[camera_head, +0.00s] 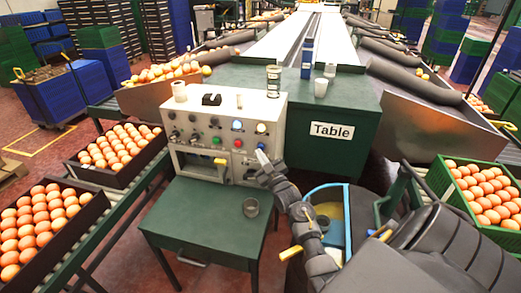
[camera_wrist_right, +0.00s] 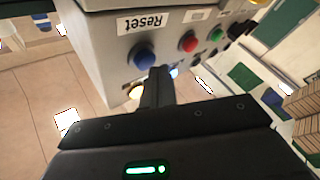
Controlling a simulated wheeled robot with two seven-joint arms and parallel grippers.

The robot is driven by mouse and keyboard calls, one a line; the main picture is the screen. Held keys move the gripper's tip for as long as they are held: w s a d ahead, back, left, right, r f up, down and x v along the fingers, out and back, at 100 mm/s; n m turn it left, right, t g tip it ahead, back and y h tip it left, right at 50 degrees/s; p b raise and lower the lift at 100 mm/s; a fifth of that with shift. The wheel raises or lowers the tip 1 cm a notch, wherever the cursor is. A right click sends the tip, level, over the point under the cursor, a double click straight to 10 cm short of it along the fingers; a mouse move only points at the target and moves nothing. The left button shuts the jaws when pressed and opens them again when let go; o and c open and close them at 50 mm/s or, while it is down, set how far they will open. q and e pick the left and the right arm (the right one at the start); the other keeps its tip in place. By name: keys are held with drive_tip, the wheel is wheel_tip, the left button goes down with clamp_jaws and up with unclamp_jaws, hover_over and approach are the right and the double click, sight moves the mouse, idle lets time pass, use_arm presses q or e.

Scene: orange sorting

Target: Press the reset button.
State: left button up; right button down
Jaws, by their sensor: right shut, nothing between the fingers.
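The grey control box (camera_head: 220,110) stands behind a small green table, with buttons on its front. In the right wrist view a blue button (camera_wrist_right: 143,57) lies beside the "Reset" label (camera_wrist_right: 142,22). My right gripper (camera_head: 262,158) is shut and empty, in front of the box's lower right part, below the blue button. In the wrist view its fingertips (camera_wrist_right: 160,72) overlap the blue button's lower right edge; I cannot tell whether they touch. My left gripper is not in view.
Red (camera_wrist_right: 188,42) and green (camera_wrist_right: 216,34) buttons sit near the blue one. Egg-like orange crates (camera_head: 75,190) flank the area.

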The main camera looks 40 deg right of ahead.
drive_tip(key=shift+w+d+b, duration=0.3)
drive_tip(key=shift+w+d, duration=0.05)
drive_tip(key=shift+d, duration=0.1)
idle(0.6)
drive_tip(key=shift+s+a, duration=0.1)
drive_tip(key=shift+s+a+p, duration=0.5)
drive_tip(key=shift+a+p, duration=0.1)
drive_tip(key=shift+a, duration=0.1)
drive_tip(key=shift+a, duration=0.1)
drive_tip(key=s+a+p, duration=0.1)
drive_tip(key=a, duration=0.1)
drive_tip(key=s+a+p, duration=0.1)
drive_tip(key=a, duration=0.1)
drive_tip(key=shift+s, duration=0.4)
drive_tip(key=shift+p, duration=0.3)
idle(0.5)
